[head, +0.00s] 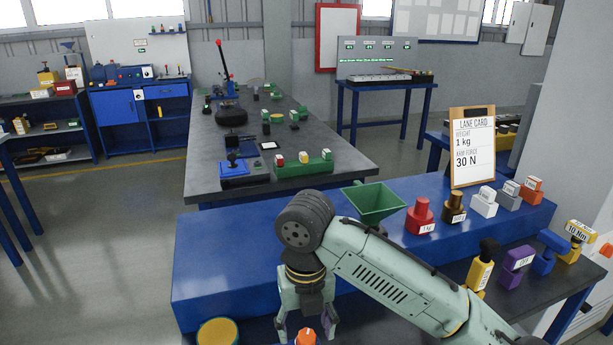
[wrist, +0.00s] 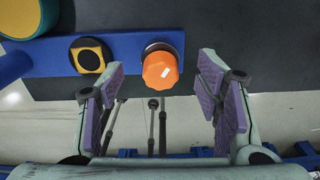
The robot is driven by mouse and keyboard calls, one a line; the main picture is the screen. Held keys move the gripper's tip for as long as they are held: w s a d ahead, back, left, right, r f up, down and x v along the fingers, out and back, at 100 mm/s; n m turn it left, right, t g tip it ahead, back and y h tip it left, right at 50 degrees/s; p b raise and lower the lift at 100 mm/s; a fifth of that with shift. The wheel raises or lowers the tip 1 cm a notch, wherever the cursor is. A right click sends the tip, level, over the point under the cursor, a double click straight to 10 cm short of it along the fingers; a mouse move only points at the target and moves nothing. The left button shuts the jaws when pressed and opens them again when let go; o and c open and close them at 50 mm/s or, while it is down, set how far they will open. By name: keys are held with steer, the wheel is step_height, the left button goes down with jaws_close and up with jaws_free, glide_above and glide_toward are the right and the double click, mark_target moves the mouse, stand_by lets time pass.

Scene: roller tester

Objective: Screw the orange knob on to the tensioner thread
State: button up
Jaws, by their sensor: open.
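The orange knob (wrist: 160,70), with a small white mark, is at the blue bar (wrist: 125,50) in the wrist view. A round metallic rim shows behind the knob. The tensioner thread cannot be made out; the knob may hide it. My gripper (wrist: 160,97) is open, its purple pads on either side of the knob with clear gaps and no visible contact. In the head view my gripper (head: 306,322) points down at the bottom edge, with the top of the orange knob (head: 305,338) between its fingers.
A yellow-topped green cylinder (head: 217,332) stands left of my gripper. A green hopper (head: 374,203) and several labelled weights stand on the blue bench (head: 225,255) behind.

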steer(key=shift+n, duration=0.8)
steer(key=shift+f, duration=0.15)
steer(key=shift+f+b, duration=0.95)
steer(key=shift+f, duration=0.2)
steer(key=shift+r, duration=0.1)
steer(key=shift+c, duration=0.5)
jaws_close()
